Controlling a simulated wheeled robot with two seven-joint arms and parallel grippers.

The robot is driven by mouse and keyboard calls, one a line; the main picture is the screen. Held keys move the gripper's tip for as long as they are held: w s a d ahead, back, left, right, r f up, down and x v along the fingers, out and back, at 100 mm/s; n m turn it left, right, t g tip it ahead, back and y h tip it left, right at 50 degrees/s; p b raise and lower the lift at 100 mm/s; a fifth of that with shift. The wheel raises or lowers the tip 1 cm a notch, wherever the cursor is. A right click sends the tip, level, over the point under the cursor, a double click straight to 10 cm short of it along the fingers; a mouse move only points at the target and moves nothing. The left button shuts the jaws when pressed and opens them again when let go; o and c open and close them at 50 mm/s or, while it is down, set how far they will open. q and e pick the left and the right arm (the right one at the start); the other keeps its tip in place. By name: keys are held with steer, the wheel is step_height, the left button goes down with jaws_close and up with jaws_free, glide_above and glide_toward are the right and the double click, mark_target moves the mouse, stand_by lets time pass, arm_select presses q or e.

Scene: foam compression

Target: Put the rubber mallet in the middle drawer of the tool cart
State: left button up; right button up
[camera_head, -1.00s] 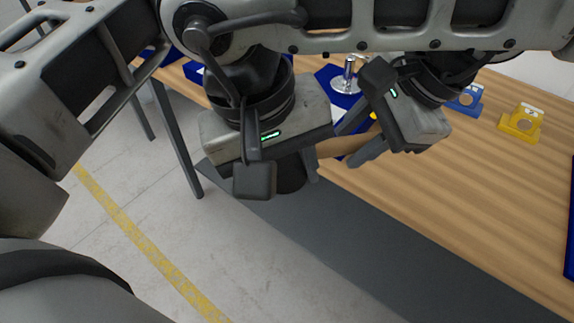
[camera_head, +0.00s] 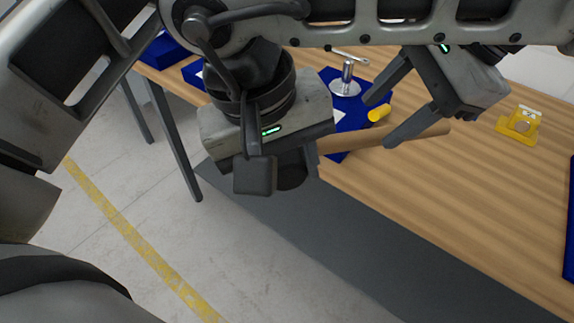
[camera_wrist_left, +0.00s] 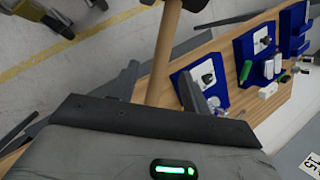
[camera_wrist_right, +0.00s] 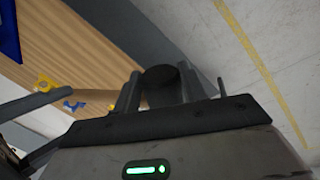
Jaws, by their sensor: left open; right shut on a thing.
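The rubber mallet has a dark head (camera_head: 292,170) and a wooden handle (camera_head: 420,137). My right gripper (camera_head: 283,178) is shut on the head, near the table's front edge, with the handle pointing right. The right wrist view shows the dark head (camera_wrist_right: 160,77) between the fingers. My left gripper (camera_head: 381,121) is open, its fingers near the handle's outer part. In the left wrist view the handle (camera_wrist_left: 163,60) runs upward between the spread fingers; I cannot tell whether they touch it. I cannot make out the tool cart or its middle drawer in any view.
A table leg (camera_head: 175,140) and open floor are at left.

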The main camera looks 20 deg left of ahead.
mark_target(359, 140)
arm_select(q)
steer(key=shift+s+d+r, duration=0.15)
steer(key=shift+d+r, duration=0.05)
steer(key=shift+r, duration=0.25)
steer(key=shift+s+d+r, duration=0.1)
steer(key=shift+d+r, duration=0.05)
steer(key=shift+r, duration=0.25)
arm_select(e)
steer(key=shift+s+f, duration=0.3)
steer(key=shift+f, duration=0.25)
steer(key=shift+d, duration=0.1)
jaws_close()
arm_select(q)
steer(key=x, duration=0.7)
steer(key=shift+a+f, duration=0.1)
steer(key=shift+f, duration=0.2)
arm_select(e)
steer(key=shift+w+r, duration=0.1)
steer(key=shift+w, duration=0.05)
arm_select(q)
steer(key=shift+a+f, duration=0.2)
steer(key=shift+f, duration=0.25)
arm_select(e)
steer(key=shift+v, duration=3.5)
